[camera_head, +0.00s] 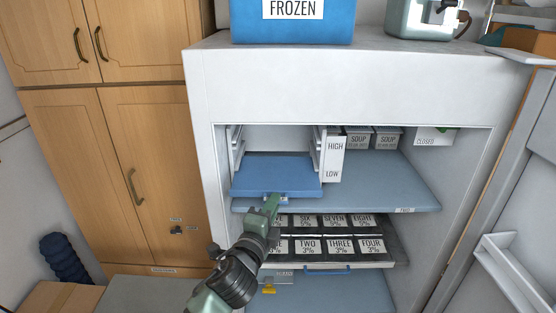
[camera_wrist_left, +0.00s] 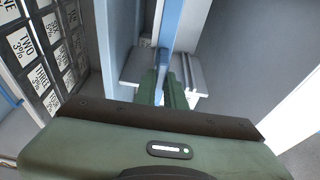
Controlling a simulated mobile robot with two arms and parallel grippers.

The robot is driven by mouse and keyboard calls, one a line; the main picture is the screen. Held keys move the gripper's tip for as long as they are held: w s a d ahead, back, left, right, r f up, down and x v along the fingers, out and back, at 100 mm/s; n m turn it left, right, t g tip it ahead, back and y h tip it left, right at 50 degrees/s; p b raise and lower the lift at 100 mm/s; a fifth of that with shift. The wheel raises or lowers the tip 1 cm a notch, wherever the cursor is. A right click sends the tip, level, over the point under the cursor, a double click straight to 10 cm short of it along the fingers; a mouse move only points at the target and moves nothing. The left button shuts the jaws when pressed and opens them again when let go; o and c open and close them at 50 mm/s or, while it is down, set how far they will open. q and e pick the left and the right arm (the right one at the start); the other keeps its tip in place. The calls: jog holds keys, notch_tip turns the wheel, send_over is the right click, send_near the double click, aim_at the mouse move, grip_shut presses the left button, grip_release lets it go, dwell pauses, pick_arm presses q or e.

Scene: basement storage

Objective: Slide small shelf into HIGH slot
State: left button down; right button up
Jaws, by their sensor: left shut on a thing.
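The small blue shelf (camera_head: 277,174) sits in the left bay of the open white cabinet, close above the wide blue shelf. My left gripper (camera_head: 273,199) is shut on the middle of its front edge. In the left wrist view the small shelf (camera_wrist_left: 171,25) shows edge-on beyond the green fingers of my left gripper (camera_wrist_left: 164,88). White rails (camera_head: 236,150) line the bay's left wall, and more are on the divider at its right. The divider's front label (camera_head: 334,160) reads HIGH at top and LOW at bottom. I cannot tell which rails, if any, the small shelf rests on.
The wide blue shelf (camera_head: 395,190) lies below, with SOUP boxes (camera_head: 372,138) at its back. Under it is a black tray (camera_head: 345,259) of numbered labels. A blue FROZEN box (camera_head: 292,25) stands on top. The cabinet door (camera_head: 490,180) is open at right.

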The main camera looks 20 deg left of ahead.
pick_arm(q)
jog(key=s+d, duration=0.3)
jog(key=s, duration=0.8)
jog(key=shift+r, duration=0.15)
pick_arm(e)
jog(key=shift+r, duration=0.25)
dwell(1.0)
